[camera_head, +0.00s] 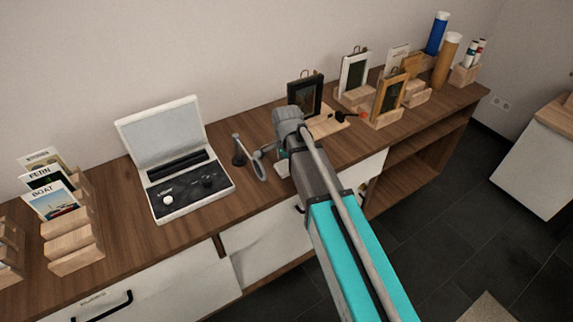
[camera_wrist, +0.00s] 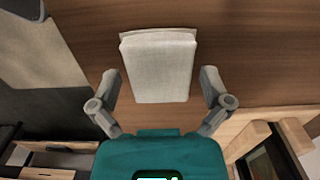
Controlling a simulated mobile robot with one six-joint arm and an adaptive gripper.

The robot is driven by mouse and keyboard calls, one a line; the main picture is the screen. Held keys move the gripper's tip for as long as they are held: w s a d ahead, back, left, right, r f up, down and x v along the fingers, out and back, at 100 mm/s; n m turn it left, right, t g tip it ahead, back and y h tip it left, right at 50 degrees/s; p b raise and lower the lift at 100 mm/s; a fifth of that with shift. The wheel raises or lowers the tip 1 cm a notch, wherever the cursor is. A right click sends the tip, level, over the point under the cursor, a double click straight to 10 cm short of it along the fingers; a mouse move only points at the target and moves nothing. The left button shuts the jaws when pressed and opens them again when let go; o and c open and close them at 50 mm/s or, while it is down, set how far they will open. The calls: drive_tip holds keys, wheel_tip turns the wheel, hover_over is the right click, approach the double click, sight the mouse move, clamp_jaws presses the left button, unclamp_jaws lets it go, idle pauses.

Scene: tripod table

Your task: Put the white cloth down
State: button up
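The white cloth (camera_wrist: 158,68) is a folded, pale rectangle on the brown wooden top in the wrist view. My gripper (camera_wrist: 160,78) has one finger on each side of it, with a visible gap between each finger and the cloth's edges. The gripper is open and not closed on the cloth. In the head view my gripper (camera_head: 279,157) is low over the wooden counter (camera_head: 225,208), near its front edge. A small pale patch beneath it there may be the cloth, mostly hidden by my arm.
An open white case (camera_head: 165,140) stands further left. Picture frames on wooden stands, including a black one (camera_head: 304,93), are behind and right.

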sight(285, 165)
drive_tip(key=shift+f, duration=0.1)
idle(0.3)
wheel_tip(285, 165, up, 2)
drive_tip(key=shift+r+p, duration=0.25)
drive_tip(key=shift+p, duration=0.85)
drive_tip(key=r+p, duration=0.3)
drive_tip(key=shift+a+r, duration=0.2)
drive_tip(key=shift+a, duration=0.1)
wheel_tip(285, 165, up, 8)
drive_tip(key=p, duration=0.8)
drive_tip(key=shift+f, duration=0.1)
